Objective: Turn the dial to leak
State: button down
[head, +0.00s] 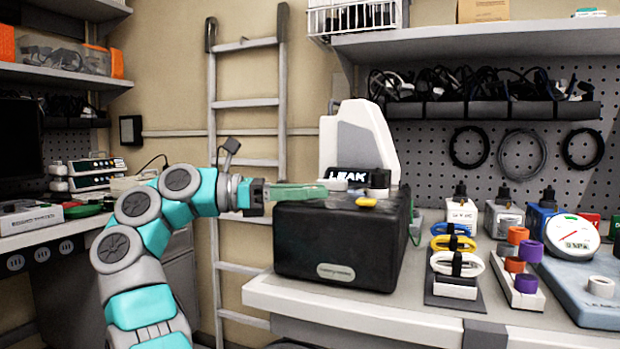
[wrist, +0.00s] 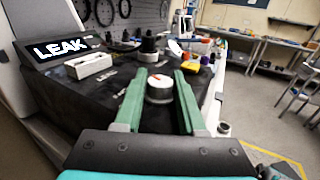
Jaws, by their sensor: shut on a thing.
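The pump unit is a black box (head: 335,242) on the bench, with a small dark screen (head: 348,175) on top that reads LEAK. The screen (wrist: 60,49) also shows LEAK at upper left in the wrist view.
A white block (wrist: 90,65), a black knob (wrist: 149,46) and a yellow piece (head: 366,202) are also on the box top. Cable coils (head: 456,264), coloured rings (head: 526,252) and a gauge (head: 572,236) stand to the right. A ladder (head: 247,120) leans behind my arm.

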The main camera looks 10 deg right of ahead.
jog(key=shift+m+g+p, duration=0.4)
jog(key=shift+g+p, duration=0.2)
jog(key=shift+p, duration=0.45)
jog(key=c, duration=0.5)
grip_release()
